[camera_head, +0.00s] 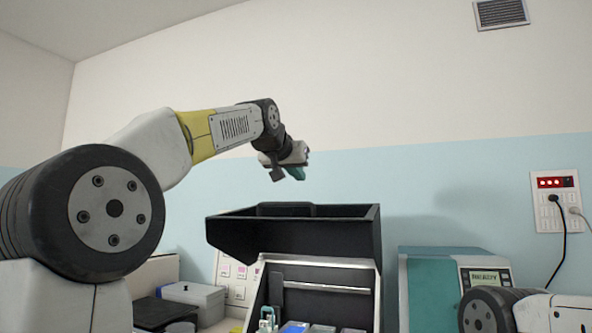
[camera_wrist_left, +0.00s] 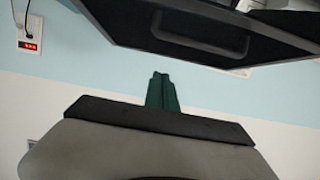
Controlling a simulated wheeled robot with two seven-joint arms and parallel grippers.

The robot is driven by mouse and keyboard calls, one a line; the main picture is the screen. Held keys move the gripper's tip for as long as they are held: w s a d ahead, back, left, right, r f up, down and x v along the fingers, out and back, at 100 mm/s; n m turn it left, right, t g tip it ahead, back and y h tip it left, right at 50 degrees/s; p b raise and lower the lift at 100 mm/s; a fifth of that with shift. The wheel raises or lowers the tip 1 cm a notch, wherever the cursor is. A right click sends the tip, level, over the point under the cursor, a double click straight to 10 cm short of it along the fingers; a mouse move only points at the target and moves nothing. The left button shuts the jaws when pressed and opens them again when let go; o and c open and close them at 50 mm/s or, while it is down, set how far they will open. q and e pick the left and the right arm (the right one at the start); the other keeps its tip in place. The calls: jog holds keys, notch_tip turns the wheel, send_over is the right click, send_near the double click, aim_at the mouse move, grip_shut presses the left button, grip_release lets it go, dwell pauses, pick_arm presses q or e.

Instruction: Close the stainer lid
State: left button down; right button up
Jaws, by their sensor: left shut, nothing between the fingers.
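The stainer lid (camera_head: 310,236) is black and stands raised and open above the stainer body (camera_head: 258,300) in the head view. In the left wrist view the lid (camera_wrist_left: 170,32) fills the top, with its dark handle (camera_wrist_left: 200,45) showing. My left gripper (camera_head: 297,174) is in the air above the lid, apart from it. Its green fingertips (camera_wrist_left: 161,92) are together and empty in the left wrist view. My right gripper is out of view; only part of my right arm shows at the lower right.
A teal device with a READY display (camera_head: 485,278) stands right of the stainer. A grey box (camera_head: 195,298) and a dark tray (camera_head: 153,312) are at the left. A wall socket (camera_head: 556,200) with a cable is at the far right.

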aim_at(302, 219)
pick_arm(q)
jog(key=w+f, duration=0.1)
jog(key=f, duration=0.1)
jog(key=w+d+f, duration=0.1)
jog(key=w+f, duration=0.1)
jog(key=shift+w+f, duration=0.1)
jog(key=shift+f, duration=0.45)
jog(key=shift+f, duration=0.1)
